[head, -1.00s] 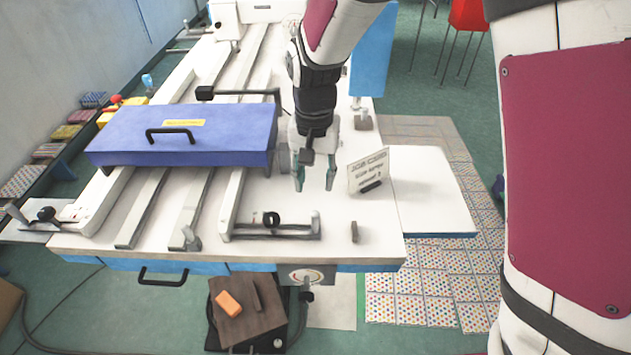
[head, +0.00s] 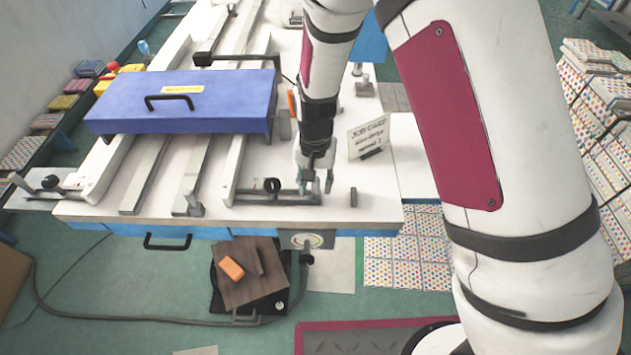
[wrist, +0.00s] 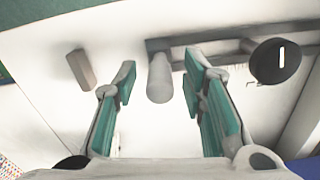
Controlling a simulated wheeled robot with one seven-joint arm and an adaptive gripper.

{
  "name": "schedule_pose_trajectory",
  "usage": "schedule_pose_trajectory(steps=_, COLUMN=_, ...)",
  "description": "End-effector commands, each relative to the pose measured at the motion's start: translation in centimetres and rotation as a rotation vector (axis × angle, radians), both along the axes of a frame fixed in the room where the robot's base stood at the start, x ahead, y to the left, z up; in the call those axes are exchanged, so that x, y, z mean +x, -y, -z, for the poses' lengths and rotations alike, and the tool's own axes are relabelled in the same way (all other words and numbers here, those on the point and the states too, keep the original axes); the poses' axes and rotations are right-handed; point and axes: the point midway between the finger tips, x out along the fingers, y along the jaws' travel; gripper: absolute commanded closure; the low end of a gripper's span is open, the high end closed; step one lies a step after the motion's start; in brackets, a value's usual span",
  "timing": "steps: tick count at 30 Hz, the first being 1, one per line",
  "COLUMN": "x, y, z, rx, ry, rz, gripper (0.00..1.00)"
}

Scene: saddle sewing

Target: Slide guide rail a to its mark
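A dark bar (head: 255,200) with a round black knob (head: 272,185) lies along the table front, at the end of a long pale rail (head: 240,155). I see no label telling which rail is a. In the wrist view the bar (wrist: 215,38) carries a short grey post (wrist: 159,80), and the knob (wrist: 275,61) is to its right beside scale marks. My gripper (head: 318,182) is low over the bar's right end. In the wrist view my gripper (wrist: 163,84) is open, with the post between its green-padded fingers and gaps on both sides.
A small grey block (head: 353,197) stands right of the gripper, and a job card (head: 368,137) stands behind it. A blue cover with a handle (head: 180,102) spans the rails at left. A second rail ends in a post (head: 193,203). The table's front right corner is mostly clear.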

Motion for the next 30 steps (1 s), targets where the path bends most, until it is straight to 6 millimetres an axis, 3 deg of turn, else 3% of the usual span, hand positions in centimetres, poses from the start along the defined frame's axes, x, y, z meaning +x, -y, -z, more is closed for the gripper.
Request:
schedule_pose_trajectory(steps=6, x=0.0, y=0.0, z=0.0, rx=0.000, ry=0.001, rz=0.000, gripper=0.62)
schedule_pose_trajectory(steps=11, x=0.0, y=0.0, z=0.0, rx=0.000, ry=0.001, rz=0.000, gripper=0.98)
schedule_pose_trajectory(steps=12, x=0.0, y=0.0, z=0.0, rx=0.000, ry=0.001, rz=0.000, gripper=1.00)
schedule_pose_trajectory(steps=17, x=0.0, y=0.1, z=0.0, rx=0.000, ry=0.001, rz=0.001, gripper=1.00)
schedule_pose_trajectory(steps=22, x=0.0, y=1.5, z=-0.1, rx=0.000, ry=0.001, rz=0.002, gripper=1.00)
schedule_pose_trajectory(steps=29, x=0.0, y=1.5, z=0.0, rx=0.000, ry=0.002, rz=0.000, gripper=1.00)
schedule_pose_trajectory(steps=30, x=0.0, y=1.5, z=0.0, rx=0.001, ry=0.002, rz=0.000, gripper=0.78)
